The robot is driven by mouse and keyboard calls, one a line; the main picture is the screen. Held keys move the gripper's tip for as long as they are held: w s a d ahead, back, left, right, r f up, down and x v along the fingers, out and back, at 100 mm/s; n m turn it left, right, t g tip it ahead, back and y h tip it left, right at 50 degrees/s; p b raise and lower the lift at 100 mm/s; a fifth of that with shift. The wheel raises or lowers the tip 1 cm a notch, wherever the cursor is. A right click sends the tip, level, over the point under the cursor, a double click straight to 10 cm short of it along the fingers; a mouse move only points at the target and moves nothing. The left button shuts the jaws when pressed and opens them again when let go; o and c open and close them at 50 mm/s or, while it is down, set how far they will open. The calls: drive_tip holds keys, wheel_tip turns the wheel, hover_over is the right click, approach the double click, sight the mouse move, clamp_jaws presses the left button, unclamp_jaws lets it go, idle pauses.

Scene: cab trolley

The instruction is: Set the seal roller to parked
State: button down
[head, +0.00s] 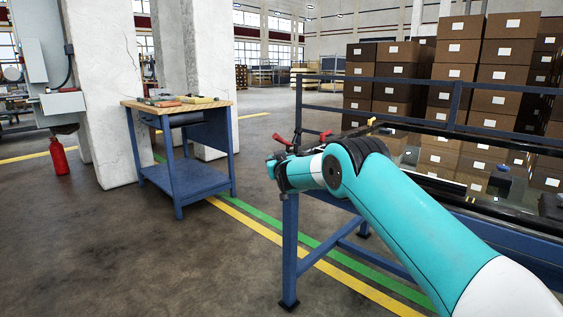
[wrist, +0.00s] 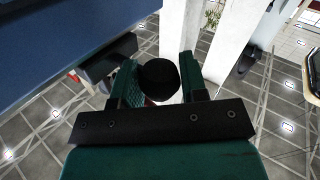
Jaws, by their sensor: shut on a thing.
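My gripper (wrist: 158,68) is shut on a black, round-ended thing (wrist: 159,84) in the wrist view. One finger is on each side of it. It may be the seal roller or its knob; I cannot tell which. A small patch of red and white shows just below it. In the head view my teal wrist is at the near-left end of a blue trolley frame (head: 290,240), and it hides the fingers and the held thing. Red handles (head: 325,135) show just behind the wrist. No parked mark or position can be made out.
A glass panel with a dark edge (head: 500,232) lies on the frame at the right, with a dark block (head: 499,182) on it. Stacked cartons (head: 455,75) stand behind. A blue workbench (head: 185,180) and pillar (head: 105,90) stand left. The floor between is clear.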

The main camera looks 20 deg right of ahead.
drive_tip(key=shift+w+a+r, duration=0.1)
drive_tip(key=shift+a, duration=0.2)
drive_tip(key=c, duration=0.7)
unclamp_jaws()
drive_tip(key=shift+d, duration=0.2)
drive_tip(key=s, duration=0.5)
drive_tip(key=s+a, duration=0.1)
drive_tip(key=s, duration=0.5)
drive_tip(key=s+a, duration=0.1)
drive_tip(key=s, duration=0.5)
drive_tip(key=shift+s+a, duration=0.1)
